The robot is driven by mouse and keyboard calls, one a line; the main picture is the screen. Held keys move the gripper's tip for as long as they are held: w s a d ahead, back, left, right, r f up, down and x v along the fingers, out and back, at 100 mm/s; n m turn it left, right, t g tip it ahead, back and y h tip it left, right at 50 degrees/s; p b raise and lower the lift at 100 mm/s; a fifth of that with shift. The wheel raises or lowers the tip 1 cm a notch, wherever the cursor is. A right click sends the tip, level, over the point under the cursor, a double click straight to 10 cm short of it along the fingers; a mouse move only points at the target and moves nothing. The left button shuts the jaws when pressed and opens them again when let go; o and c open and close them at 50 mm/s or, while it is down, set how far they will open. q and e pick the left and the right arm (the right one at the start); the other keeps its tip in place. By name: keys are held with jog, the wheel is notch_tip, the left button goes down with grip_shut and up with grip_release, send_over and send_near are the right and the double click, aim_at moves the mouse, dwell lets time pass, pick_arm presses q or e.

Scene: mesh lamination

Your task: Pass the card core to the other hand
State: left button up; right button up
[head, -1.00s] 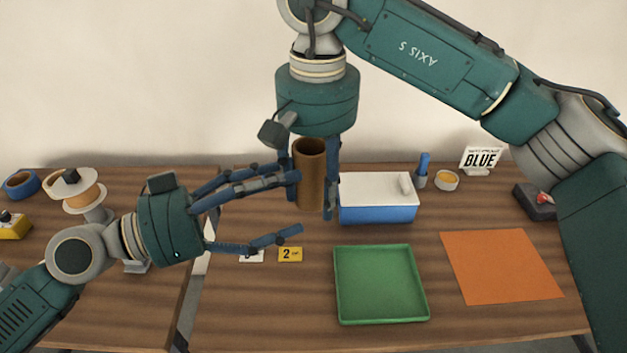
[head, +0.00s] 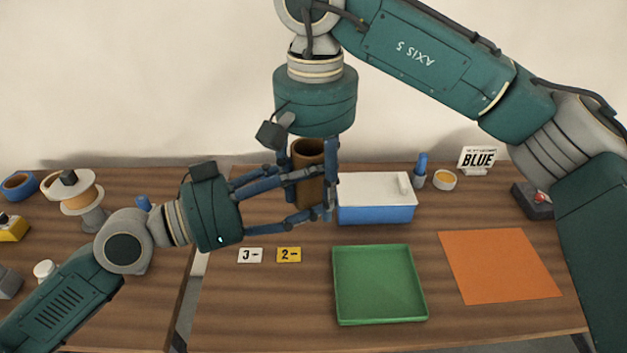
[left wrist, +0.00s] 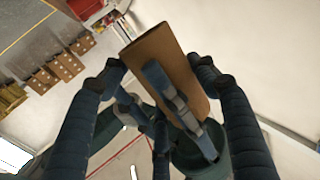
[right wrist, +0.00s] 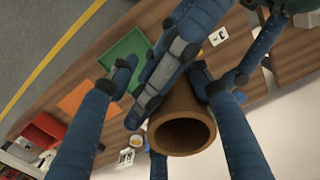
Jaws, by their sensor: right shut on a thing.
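The card core is a brown open-ended tube (head: 309,165), held upright above the back of the table. My right gripper (head: 310,180) points down from above and is shut on it. My left gripper (head: 308,200) reaches in from the left with its fingers around the core's lower part. In the left wrist view the core (left wrist: 170,55) lies between the left fingertips (left wrist: 160,75). Whether they press on it is unclear, as fingers of both hands overlap. In the right wrist view the core's open end (right wrist: 182,132) faces the camera, with left-hand fingers crossing beside it.
Below are a green tray (head: 380,320), an orange sheet (head: 500,265), and cards marked 3 (head: 250,255) and 2 (head: 289,254). A blue box with a white lid (head: 376,210) stands close right of the core. A spool stand (head: 82,195) is on the left table.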

jog(key=o, duration=1.2)
jog(key=shift+w+a, duration=0.1)
jog(key=shift+o, duration=0.2)
jog(key=shift+r, duration=0.1)
